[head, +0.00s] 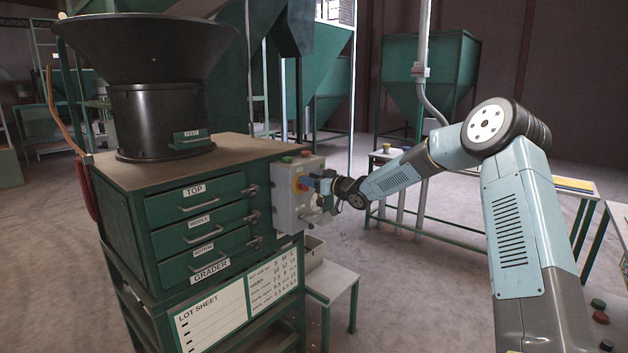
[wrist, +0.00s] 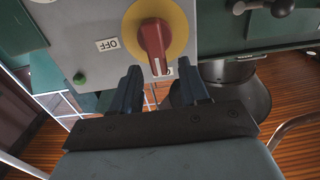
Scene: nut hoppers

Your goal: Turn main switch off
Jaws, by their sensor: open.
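The main switch has a red handle (wrist: 153,42) on a yellow round plate (wrist: 182,30), on the front of a grey box (head: 287,212). The OFF label (wrist: 107,45) appears upside down, left of the plate in the wrist view. The handle points down in that view, toward a small label that is mostly hidden, and not toward OFF. My gripper (wrist: 159,70) is open, with its dark fingers on either side of the handle's tip. I cannot tell whether they touch it. In the head view my gripper (head: 318,184) is close against the box and partly covers the switch.
The box is mounted on the green grader cabinet (head: 120,183) with drawers and a black hopper (head: 150,60) on top. A small bench (head: 340,280) stands below. Open floor lies to the right.

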